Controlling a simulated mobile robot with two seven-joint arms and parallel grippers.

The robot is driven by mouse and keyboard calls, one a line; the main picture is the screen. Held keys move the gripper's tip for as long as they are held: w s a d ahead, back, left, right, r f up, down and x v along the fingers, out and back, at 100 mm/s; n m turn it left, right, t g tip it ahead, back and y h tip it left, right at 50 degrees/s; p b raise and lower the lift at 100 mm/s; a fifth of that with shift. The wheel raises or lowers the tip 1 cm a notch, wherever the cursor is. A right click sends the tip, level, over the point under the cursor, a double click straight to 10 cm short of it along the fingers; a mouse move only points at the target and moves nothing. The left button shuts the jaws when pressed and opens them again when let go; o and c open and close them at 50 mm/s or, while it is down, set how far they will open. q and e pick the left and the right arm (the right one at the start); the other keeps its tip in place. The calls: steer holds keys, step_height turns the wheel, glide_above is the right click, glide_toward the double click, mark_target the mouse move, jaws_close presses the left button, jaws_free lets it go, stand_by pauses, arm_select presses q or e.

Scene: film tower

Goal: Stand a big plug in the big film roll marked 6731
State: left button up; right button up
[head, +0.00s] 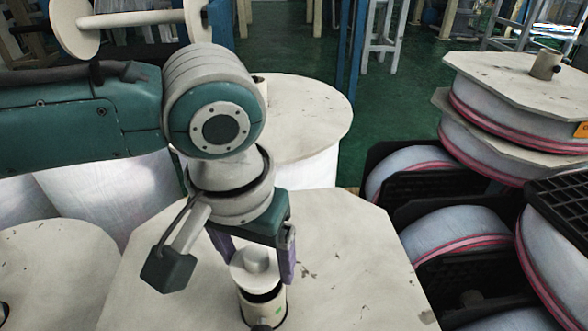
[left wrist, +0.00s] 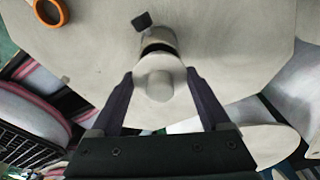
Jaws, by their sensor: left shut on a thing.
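My left gripper (head: 260,270) points down and is shut on a pale plug (head: 252,262) with a wide flange and a round knob. In the left wrist view the plug (left wrist: 158,84) sits between the two purple fingers. Below it, a short pale core tube (head: 263,308) with a dark band at its top stands in the octagonal top of a big film roll (head: 345,250). The plug lines up roughly over the tube; I cannot tell whether it is inserted. No number 6731 is readable. My right gripper is out of view.
A round-topped roll (head: 310,105) stands behind and another (head: 50,265) at the left. Stacked octagonal-topped rolls (head: 500,85) and black crates stand at the right. Green floor shows beyond.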

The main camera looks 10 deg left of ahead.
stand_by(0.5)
arm_select(q)
steer(key=shift+p, duration=0.45)
steer(key=shift+f+b, duration=0.7)
steer(key=shift+f, duration=0.75)
stand_by(0.4)
steer(key=o, duration=1.2)
steer(key=r+p, duration=0.1)
steer(key=r, duration=0.2)
steer(key=r+p, duration=0.1)
steer(key=r, duration=0.2)
steer(key=s+r+p, duration=0.1)
steer(key=r+p, duration=0.1)
steer(key=r, duration=0.1)
steer(key=shift+s+r, duration=0.1)
steer(key=shift+r, duration=0.3)
